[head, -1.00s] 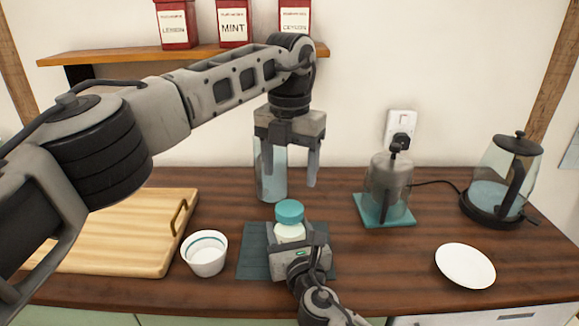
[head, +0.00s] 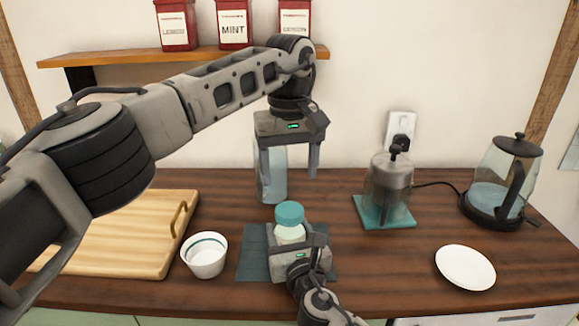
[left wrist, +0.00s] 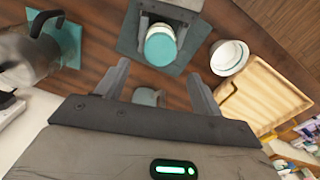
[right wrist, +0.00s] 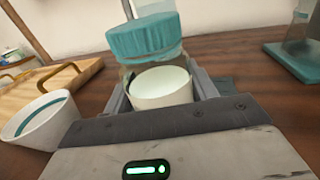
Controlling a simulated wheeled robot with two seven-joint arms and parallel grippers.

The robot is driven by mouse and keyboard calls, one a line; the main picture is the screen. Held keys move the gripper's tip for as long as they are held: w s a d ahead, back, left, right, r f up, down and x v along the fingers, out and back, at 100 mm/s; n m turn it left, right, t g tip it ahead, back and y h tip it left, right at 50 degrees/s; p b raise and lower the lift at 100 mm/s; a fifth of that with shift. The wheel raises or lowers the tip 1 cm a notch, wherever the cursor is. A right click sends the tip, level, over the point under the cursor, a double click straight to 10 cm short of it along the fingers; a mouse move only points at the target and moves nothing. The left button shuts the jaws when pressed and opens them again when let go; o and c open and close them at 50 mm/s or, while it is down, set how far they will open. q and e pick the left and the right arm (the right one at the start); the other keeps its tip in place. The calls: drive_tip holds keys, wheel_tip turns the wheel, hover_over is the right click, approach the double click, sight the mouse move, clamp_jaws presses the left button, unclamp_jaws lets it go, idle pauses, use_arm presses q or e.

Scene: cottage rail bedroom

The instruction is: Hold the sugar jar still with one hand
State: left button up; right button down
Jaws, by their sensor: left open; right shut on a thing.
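The sugar jar, with a teal lid (head: 290,213) over a pale body, stands on a dark mat (head: 253,262) on the counter. My right gripper (head: 291,240) is shut around its body from the front; the right wrist view shows the jar (right wrist: 160,86) upright between its fingers. My left gripper (head: 289,172) is open and empty, pointing down above and behind the jar. In the left wrist view the teal lid (left wrist: 160,48) lies beyond the open fingers, apart from them.
A tall clear glass container (head: 271,186) stands behind my left gripper. A white bowl (head: 205,256) and a wooden board (head: 120,250) are left. A glass press (head: 388,190) on a teal mat, a kettle (head: 500,180) and a white plate (head: 466,267) are right. A shelf (head: 110,54) holds red tins.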

sight(289, 209)
use_arm(q)
drive_tip(key=m, duration=0.2)
drive_tip(key=shift+f+m, duration=0.1)
drive_tip(key=shift+m, duration=0.2)
use_arm(e)
drive_tip(key=shift+f, duration=0.1)
use_arm(q)
drive_tip(key=shift+f, duration=3.9)
